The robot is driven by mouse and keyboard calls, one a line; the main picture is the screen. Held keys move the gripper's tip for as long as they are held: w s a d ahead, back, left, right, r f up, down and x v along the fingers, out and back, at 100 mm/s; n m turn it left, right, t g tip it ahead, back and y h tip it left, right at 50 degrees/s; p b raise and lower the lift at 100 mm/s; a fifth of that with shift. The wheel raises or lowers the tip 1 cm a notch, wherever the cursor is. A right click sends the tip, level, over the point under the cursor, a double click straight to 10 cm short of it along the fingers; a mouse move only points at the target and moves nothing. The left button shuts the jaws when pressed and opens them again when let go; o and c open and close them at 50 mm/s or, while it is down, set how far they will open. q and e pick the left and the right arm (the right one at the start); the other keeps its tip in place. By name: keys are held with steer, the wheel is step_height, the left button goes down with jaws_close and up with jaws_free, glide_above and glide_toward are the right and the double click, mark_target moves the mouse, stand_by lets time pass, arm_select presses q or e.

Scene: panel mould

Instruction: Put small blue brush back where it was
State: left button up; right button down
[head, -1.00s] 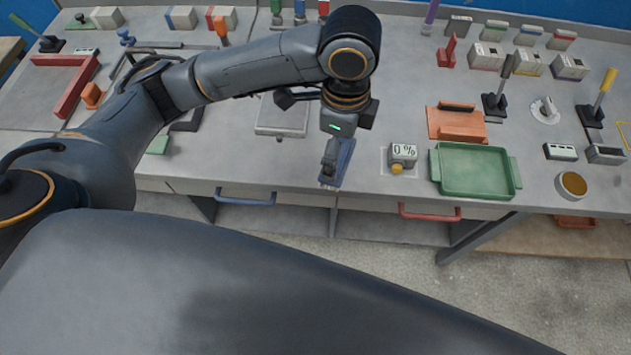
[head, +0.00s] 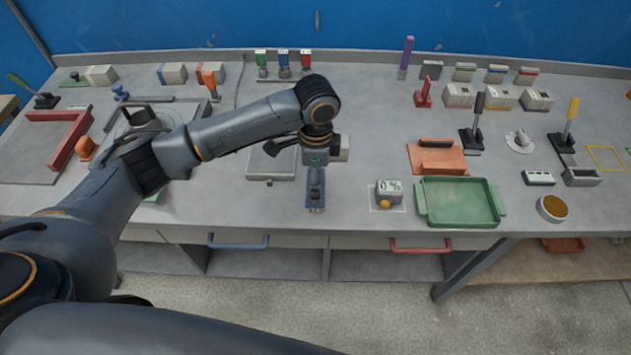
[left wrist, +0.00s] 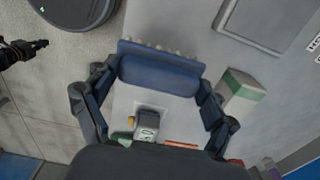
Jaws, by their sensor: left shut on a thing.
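The small blue brush (head: 315,197) is in my left gripper (head: 315,180), near the front edge of the bench and left of the white box with a % display. In the left wrist view the blue brush (left wrist: 160,72) lies crosswise between the two fingers, with its pale bristle tufts along the top side. The fingers are shut on its ends. I cannot tell whether it touches the bench. A dark jointed part at the left edge of the left wrist view looks like my right gripper (left wrist: 22,50); its jaws are unclear.
The % display box (head: 389,191) and a green tray (head: 460,222) are right of the brush. A grey plate (head: 270,164) lies left of my gripper. A pale box with a green band (left wrist: 242,86) is close to one finger.

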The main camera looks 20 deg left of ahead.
arm_select(q)
steer(key=shift+w+a+f, duration=0.15)
steer(key=shift+w+f, duration=0.3)
steer(key=shift+f, duration=0.15)
step_height(320, 180, down, 3)
steer(key=shift+w+r+p, duration=0.1)
steer(key=shift+p, duration=0.7)
steer(key=shift+f, duration=0.3)
steer(key=o, duration=0.9)
steer(key=shift+f, duration=0.15)
steer(key=shift+c, duration=0.2)
steer(key=shift+r, duration=0.6)
step_height(320, 180, up, 11)
steer(key=b, duration=0.2)
steer(key=shift+r+b, duration=0.1)
steer(key=shift+b, duration=0.3)
